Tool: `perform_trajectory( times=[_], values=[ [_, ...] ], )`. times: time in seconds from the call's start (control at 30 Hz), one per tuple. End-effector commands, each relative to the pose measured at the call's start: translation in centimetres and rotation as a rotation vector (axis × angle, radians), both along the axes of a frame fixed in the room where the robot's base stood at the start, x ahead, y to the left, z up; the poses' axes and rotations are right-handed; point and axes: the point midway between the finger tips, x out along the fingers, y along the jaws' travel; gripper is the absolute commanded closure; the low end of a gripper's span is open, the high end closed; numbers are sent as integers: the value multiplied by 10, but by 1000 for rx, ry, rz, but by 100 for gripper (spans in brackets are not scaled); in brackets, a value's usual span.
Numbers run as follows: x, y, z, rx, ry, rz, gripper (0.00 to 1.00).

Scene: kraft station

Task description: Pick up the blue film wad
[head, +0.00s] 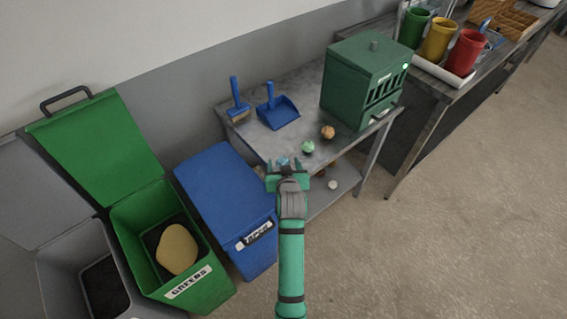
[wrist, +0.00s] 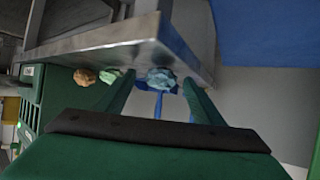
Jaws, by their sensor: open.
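The blue film wad (wrist: 161,78) is a small crumpled pale-blue lump at the near edge of the metal table (wrist: 95,42). In the wrist view it shows between the two open fingers of my gripper (wrist: 157,98), beyond their tips or level with them; I cannot tell which. In the head view the wad (head: 283,161) is a small blue patch just past my gripper (head: 286,166), partly hidden by it. My gripper is open and holds nothing.
A green wad (head: 308,147) and an orange-brown wad (head: 328,132) lie to the right on the table. A green slotted box (head: 365,80), blue dustpan (head: 278,110) and blue brush (head: 236,100) stand behind. A closed blue bin (head: 222,195) and open green bin (head: 165,235) are left.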

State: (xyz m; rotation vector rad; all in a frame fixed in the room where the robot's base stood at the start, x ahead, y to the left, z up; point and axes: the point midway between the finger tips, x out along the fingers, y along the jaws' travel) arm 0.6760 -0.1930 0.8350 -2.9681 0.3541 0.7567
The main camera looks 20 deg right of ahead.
Motion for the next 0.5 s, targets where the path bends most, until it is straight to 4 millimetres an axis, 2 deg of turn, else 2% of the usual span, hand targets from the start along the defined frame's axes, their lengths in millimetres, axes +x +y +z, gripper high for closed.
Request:
perform_trajectory(
  times=[0.23,0.4,0.5],
  values=[
    [1,0,-1,0,0,0,38],
    [1,-1,-1,0,0,-1,79],
    [1,-1,-1,1,1,-1,82]
  ],
)
